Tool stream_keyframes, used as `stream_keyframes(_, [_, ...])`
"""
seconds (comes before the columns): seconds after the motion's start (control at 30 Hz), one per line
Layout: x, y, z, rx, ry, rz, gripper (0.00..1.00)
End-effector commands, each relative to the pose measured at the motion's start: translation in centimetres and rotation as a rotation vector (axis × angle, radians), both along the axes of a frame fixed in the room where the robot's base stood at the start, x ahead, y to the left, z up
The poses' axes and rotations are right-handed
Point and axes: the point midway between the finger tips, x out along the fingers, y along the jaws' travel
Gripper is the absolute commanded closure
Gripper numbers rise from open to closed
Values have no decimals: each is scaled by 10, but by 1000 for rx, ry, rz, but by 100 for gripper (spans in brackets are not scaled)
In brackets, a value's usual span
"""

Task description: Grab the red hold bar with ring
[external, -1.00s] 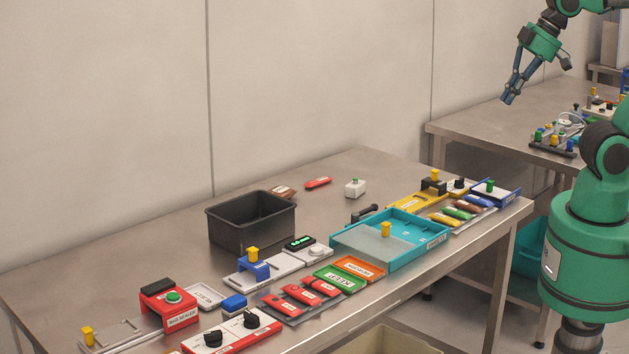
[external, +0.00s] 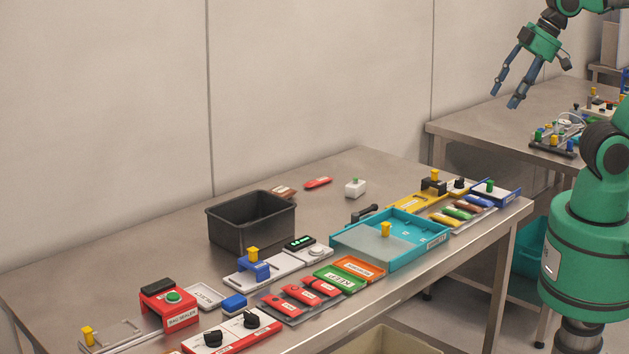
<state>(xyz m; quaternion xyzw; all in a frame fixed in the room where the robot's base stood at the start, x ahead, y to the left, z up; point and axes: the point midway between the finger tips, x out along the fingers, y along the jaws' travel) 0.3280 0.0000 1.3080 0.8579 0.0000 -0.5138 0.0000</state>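Several red pieces lie on the steel table, and no ring can be made out on any of them at this size. Red labelled bars (external: 301,294) lie side by side on a grey tray near the front edge. My gripper (external: 506,98) is high at the upper right, pointing down. Its two dark blue fingers are apart with nothing between them. It is far from all the red pieces.
A black bin (external: 251,222) stands at mid-table. A teal tray (external: 436,237) is at the right, a red bag sealer (external: 168,306) at the left. A green box (external: 340,278) and orange box (external: 359,268) neighbour the red bars. A second table (external: 462,126) stands behind.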

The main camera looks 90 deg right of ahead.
Motion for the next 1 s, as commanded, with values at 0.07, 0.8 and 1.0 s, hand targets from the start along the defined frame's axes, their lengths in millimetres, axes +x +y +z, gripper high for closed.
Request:
stream_keyframes(0.07, [0, 0, 0, 0, 0, 0, 53])
stream_keyframes(0.8, [69, 11, 23, 56, 68, -86, 53])
stream_keyframes(1.0, [117, 21, 29, 88, 110, -143, 53])
